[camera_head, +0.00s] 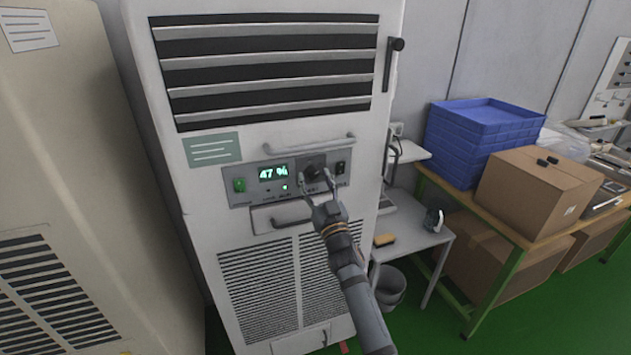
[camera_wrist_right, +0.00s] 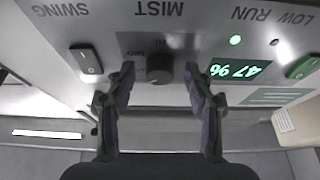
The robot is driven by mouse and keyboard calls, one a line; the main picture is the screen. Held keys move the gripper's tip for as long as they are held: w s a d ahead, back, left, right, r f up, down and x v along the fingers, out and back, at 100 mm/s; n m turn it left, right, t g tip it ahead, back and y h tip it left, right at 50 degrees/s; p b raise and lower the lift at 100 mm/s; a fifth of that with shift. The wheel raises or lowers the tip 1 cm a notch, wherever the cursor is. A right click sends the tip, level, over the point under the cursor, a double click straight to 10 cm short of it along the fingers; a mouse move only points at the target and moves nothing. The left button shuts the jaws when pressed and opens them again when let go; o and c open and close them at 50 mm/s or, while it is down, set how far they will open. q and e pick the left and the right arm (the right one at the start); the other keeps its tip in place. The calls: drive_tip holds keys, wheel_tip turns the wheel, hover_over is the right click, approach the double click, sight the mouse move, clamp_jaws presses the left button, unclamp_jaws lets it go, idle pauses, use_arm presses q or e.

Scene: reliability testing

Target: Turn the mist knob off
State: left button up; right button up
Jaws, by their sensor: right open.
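The dark round mist knob (camera_head: 314,164) sits on the grey control panel (camera_head: 240,200) of a tall white machine. In the right wrist view the knob (camera_wrist_right: 159,68) appears under the upside-down word MIST. My right gripper (camera_head: 316,180) is open in front of the panel. In the wrist view its fingertips (camera_wrist_right: 159,78) stand on either side of the knob, with a gap showing on both sides. The knob's exact pointer setting cannot be read clearly. My left gripper is not in view.
Handle bars (camera_head: 310,143) project above and below the panel. A small side table (camera_head: 410,235) stands at right.

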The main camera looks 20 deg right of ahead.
clamp_jaws()
drive_tip(key=shift+r+n+p, duration=0.1)
drive_tip(key=shift+n+p, duration=0.2)
drive_tip(key=shift+p, duration=0.1)
drive_tip(key=n+y+p, duration=0.2)
drive_tip(key=n+p, duration=0.2)
drive_tip(key=n+g+y+p, duration=0.1)
drive_tip(key=n+y+p, duration=0.1)
drive_tip(key=n+p, duration=0.2)
drive_tip(key=n+g+y+p, duration=0.1)
drive_tip(key=n+p, duration=0.3)
drive_tip(key=shift+d+r+y, duration=0.3)
drive_tip(key=shift+d+y, duration=0.1)
drive_tip(key=shift+d+f+n+g+y+p, duration=0.1)
drive_tip(key=shift+n+g+y+p, duration=0.55)
drive_tip(key=shift+n+p, duration=1.05)
drive_tip(key=shift+n, duration=0.3)
unclamp_jaws()
drive_tip(key=shift+f, duration=0.1)
